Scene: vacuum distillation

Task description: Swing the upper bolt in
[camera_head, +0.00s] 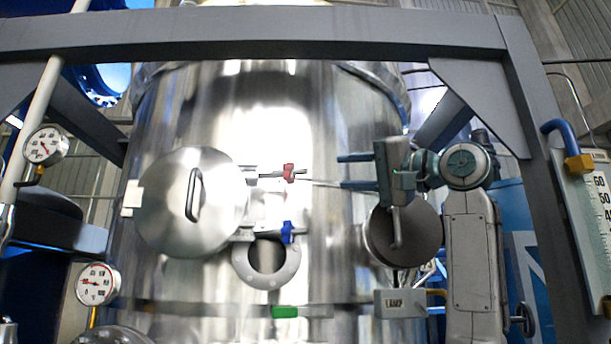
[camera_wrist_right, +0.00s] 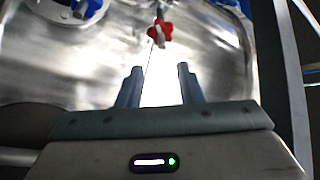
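The upper bolt (camera_head: 289,173) has a red knob and sits at the right edge of the round steel door (camera_head: 170,205), its rod pointing right. In the right wrist view the red knob (camera_wrist_right: 160,33) is beyond the fingertips. My right gripper (camera_head: 342,172) comes in from the right in the head view, apart from the red knob. In the right wrist view the gripper (camera_wrist_right: 160,73) is open, with nothing gripped between its fingers. A thin line runs from the knob toward the fingers; I cannot tell if it is a rod or a reflection. My left gripper is not in view.
A lower bolt with a blue knob (camera_head: 287,232) sits below the red one, above a round flanged port (camera_head: 267,262). A round dark disc (camera_head: 405,235) and a LAMP box (camera_head: 399,304) are below my right arm. A grey frame (camera_head: 250,32) crosses above.

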